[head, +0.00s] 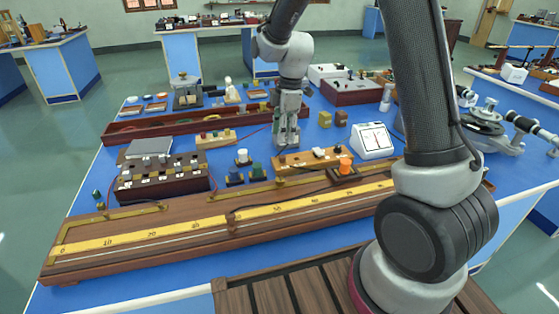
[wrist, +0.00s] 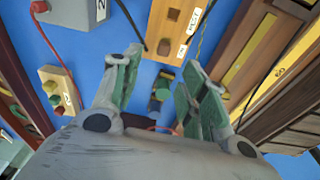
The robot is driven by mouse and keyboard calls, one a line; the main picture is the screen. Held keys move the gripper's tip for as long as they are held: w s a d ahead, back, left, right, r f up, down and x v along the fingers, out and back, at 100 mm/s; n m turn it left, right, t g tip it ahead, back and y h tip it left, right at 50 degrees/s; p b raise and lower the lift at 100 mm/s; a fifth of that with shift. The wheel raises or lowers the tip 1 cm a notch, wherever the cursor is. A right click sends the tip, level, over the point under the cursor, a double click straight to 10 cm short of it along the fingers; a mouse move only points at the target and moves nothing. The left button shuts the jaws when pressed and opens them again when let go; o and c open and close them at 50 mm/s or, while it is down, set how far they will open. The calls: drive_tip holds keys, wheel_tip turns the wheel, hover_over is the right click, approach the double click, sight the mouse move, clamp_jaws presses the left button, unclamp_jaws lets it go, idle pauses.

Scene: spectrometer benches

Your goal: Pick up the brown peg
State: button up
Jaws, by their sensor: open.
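A small brown upright piece (head: 341,117), the likeliest brown peg, stands on the blue bench top in the head view. It is beside an olive-brown piece (head: 325,119), right of my gripper (head: 286,140). My gripper points down over the middle of the bench, apart from both. In the wrist view my gripper (wrist: 160,88) has its green-grey fingers spread, with nothing held. A small blue and green piece (wrist: 158,96) shows between and beyond the fingers. I cannot make out the brown peg for certain in the wrist view.
A white meter (head: 373,140) stands right of the small pieces. A wooden terminal board (head: 308,160) lies in front of my gripper. A dark plug box (head: 162,180) is at left, and a long scaled wire bridge (head: 150,235) spans the front. Thin leads cross the bench.

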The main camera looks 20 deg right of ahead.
sight(282, 156)
drive_tip(key=f, duration=0.8)
drive_tip(key=shift+s+a, duration=0.15)
drive_tip(key=shift+s, duration=0.05)
drive_tip(key=shift+c, duration=0.4)
drive_tip(key=shift+r, duration=0.1)
drive_tip(key=c, duration=0.9)
